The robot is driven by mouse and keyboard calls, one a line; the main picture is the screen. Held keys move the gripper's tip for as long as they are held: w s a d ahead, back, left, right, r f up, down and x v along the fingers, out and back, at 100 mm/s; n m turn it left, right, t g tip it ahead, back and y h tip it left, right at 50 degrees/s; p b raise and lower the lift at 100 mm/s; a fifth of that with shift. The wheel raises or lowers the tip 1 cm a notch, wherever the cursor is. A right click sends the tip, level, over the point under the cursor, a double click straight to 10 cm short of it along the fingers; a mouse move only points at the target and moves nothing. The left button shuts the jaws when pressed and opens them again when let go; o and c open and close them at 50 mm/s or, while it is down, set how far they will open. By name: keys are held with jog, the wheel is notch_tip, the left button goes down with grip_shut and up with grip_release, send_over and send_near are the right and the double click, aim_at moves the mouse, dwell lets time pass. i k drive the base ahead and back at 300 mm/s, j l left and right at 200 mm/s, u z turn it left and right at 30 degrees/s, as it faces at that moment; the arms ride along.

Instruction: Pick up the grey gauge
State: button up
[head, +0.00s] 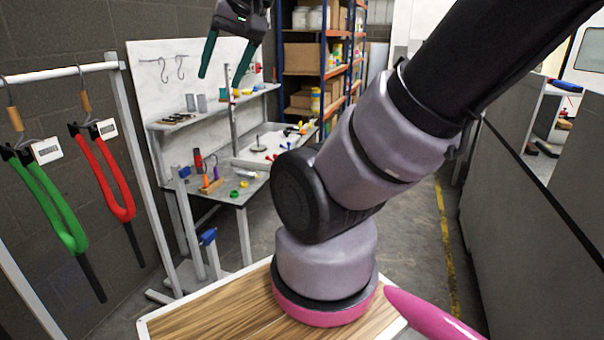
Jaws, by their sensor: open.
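My gripper (222,78) hangs at the top of the head view, its two dark green fingers apart and pointing down. Nothing is between them. It shows in front of the workbench's white back panel, high in the picture. I cannot make out a grey gauge for certain.
The workbench top (228,190) holds red, orange, green and yellow small items. A rail at left carries a green frame (62,205) and a red frame (112,180) on hangers. Shelving (305,60) with boxes stands behind. Grey partitions (530,220) line the right; floor between is clear.

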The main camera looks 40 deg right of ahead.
aim_at(243, 174)
jog(key=z, duration=0.65)
jog(key=i+l, duration=0.35)
jog(key=i, duration=0.3)
jog(key=i+l+u, duration=0.15)
jog(key=i+l, duration=0.2)
jog(key=i, duration=0.35)
jog(key=i+l, duration=0.45)
jog(key=i, duration=0.2)
jog(key=i+l+u, duration=0.1)
jog(key=i+l, duration=0.3)
jog(key=i, duration=0.2)
